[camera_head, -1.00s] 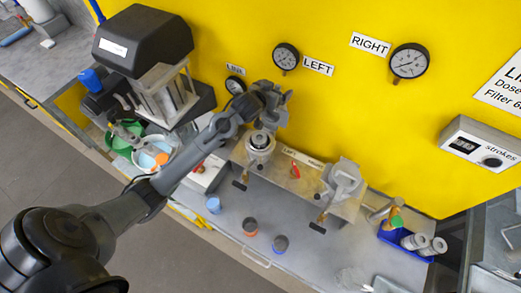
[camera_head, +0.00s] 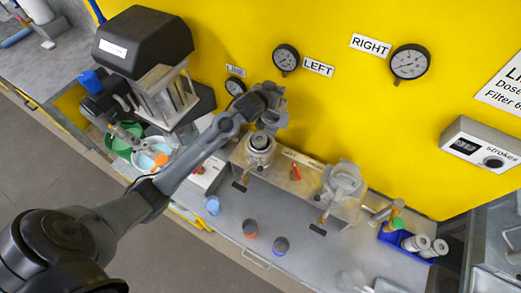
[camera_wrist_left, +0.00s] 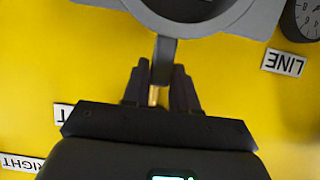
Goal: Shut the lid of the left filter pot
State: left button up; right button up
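The left filter pot (camera_head: 260,148) stands on the metal bench under the LEFT gauge, with its round top open and a dark middle showing. Its lid appears raised behind it, near my gripper; the arm and gripper partly hide it in the head view. In the left wrist view the grey round lid (camera_wrist_left: 225,18) fills the top edge, with a dark bar-like handle (camera_wrist_left: 164,58) pointing down. My left gripper (camera_head: 270,112) is above and behind the pot. In the wrist view its fingers (camera_wrist_left: 161,75) close around the handle from both sides. My right gripper is not in view.
The right filter pot (camera_head: 342,180) stands to the right, with its top covered. A red-handled valve (camera_head: 295,172) sits between the pots. A blue tray (camera_head: 395,240) is at right. The yellow wall is close behind my gripper.

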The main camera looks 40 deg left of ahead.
pick_arm(q)
jog(key=shift+c, duration=1.1)
jog(key=shift+s+d+r+p, duration=0.1)
jog(key=shift+s+r+p, duration=0.15)
jog(key=shift+s+p, duration=0.3)
jog(key=s+p, duration=0.2)
jog(key=s, duration=0.1)
jog(key=shift+s+d+r, duration=0.15)
jog(key=shift+d, duration=0.25)
jog(key=shift+s, duration=0.1)
